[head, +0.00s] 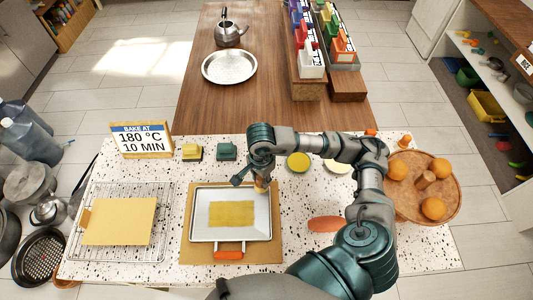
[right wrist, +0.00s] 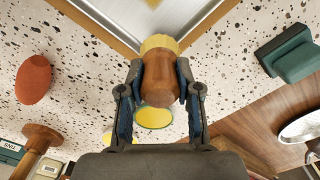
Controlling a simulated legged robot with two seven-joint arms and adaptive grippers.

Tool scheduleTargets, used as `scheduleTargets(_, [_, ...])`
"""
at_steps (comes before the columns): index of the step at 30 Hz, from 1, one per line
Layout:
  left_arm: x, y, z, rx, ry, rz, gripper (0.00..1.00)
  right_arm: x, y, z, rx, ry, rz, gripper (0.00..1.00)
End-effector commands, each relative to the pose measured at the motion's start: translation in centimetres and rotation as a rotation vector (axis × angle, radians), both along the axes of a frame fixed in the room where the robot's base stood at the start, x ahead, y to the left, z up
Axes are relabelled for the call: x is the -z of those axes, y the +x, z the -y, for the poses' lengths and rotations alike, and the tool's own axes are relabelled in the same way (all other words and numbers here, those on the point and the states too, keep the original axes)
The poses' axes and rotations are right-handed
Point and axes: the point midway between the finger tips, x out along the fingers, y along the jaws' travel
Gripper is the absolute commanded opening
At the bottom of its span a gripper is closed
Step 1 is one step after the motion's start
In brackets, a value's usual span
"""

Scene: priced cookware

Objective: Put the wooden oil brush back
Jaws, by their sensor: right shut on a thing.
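The wooden oil brush (right wrist: 159,80), with a brown wooden handle and a pale yellow head, is held between the fingers of my right gripper (right wrist: 159,85). In the head view the right gripper (head: 258,180) is over the upper right part of the white baking tray (head: 202,232); the brush (head: 260,187) shows just below it, and I cannot tell whether it touches the tray. A yellow sheet (head: 231,213) lies in the tray. A yellow round dish (head: 298,162) is right of the gripper, and shows partly behind the brush in the wrist view (right wrist: 154,118). My left gripper is not in view.
The tray lies on a brown board (head: 276,228). A cooling rack (head: 168,196) with a yellow sheet is left. Yellow (head: 192,152) and green (head: 227,151) blocks stand behind. A round wooden tray (head: 452,183) with oranges is right. An orange oval (head: 324,224) lies near my arm.

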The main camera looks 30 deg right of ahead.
Motion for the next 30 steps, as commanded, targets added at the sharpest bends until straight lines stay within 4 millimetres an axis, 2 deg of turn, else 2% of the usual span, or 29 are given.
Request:
scheduleTargets(3, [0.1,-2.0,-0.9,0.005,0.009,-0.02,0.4,0.1,2.5,1.7,0.013,0.0,-0.001,0.05])
scheduleTargets(7, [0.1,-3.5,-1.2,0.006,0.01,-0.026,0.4,0.5,5.8,3.8,0.012,0.001,0.0,0.05])
scheduleTargets(12, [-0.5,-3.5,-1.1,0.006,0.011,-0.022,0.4,1.0,9.9,6.2,0.009,0.003,-0.001,0.05])
scheduleTargets(15, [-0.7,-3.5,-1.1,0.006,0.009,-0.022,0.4,1.2,11.6,7.2,0.007,0.003,0.001,0.05])
scheduleTargets(18, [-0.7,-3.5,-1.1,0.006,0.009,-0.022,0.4,1.3,12.5,7.8,0.004,0.002,0.0,0.05])
scheduleTargets(22, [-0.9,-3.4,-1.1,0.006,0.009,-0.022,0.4,1.8,12.8,7.8,0.002,0.001,-0.001,0.05])
scheduleTargets(27, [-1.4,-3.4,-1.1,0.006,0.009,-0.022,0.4,4.2,12.7,7.7,0.001,-0.001,-0.004,0.05])
scheduleTargets(30, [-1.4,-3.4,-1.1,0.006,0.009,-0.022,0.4,4.9,12.8,7.9,0.002,0.001,0.0,0.05])
